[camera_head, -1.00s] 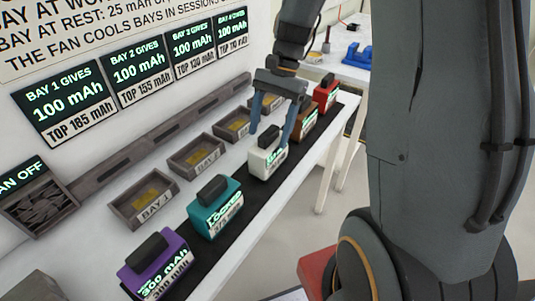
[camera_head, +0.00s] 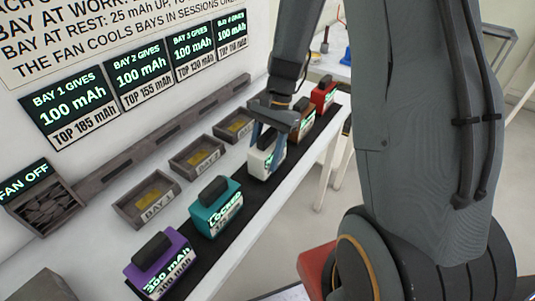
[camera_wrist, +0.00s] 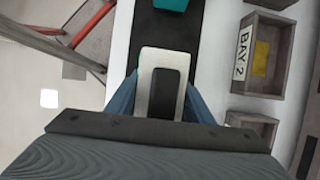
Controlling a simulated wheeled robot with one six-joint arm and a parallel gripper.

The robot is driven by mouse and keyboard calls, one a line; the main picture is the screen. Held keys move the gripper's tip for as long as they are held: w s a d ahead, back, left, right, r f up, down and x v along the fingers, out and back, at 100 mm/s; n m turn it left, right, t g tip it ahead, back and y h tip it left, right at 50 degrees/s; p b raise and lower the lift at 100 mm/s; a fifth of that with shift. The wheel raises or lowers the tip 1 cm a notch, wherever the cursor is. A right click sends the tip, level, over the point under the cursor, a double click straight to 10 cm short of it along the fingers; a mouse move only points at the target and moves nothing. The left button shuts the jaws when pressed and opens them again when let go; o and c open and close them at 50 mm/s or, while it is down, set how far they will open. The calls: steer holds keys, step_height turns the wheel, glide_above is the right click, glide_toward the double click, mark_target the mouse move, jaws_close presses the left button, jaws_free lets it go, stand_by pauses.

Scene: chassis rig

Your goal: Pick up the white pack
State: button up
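The white pack (camera_head: 259,164) with a black handle stands on the black strip, between the teal and brown packs. In the wrist view the white pack (camera_wrist: 148,84) lies straight below, its black handle in the middle. My gripper (camera_head: 268,148) is down over it, one blue finger on each side. The gripper (camera_wrist: 162,95) looks open around the pack, its fingers close to the sides. I cannot see whether they touch it. The fingertips are partly hidden by the pack.
The teal pack (camera_head: 215,207) and purple pack (camera_head: 158,265) stand nearer on the strip. The brown pack (camera_head: 303,122) and red pack (camera_head: 324,93) stand beyond. Bay trays, such as Bay 1 (camera_head: 124,210), line the left. The fan box (camera_head: 47,208) reads off.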

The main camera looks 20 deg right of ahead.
steer(key=c, duration=0.9)
steer(key=shift+c, duration=0.2)
steer(key=shift+r, duration=0.1)
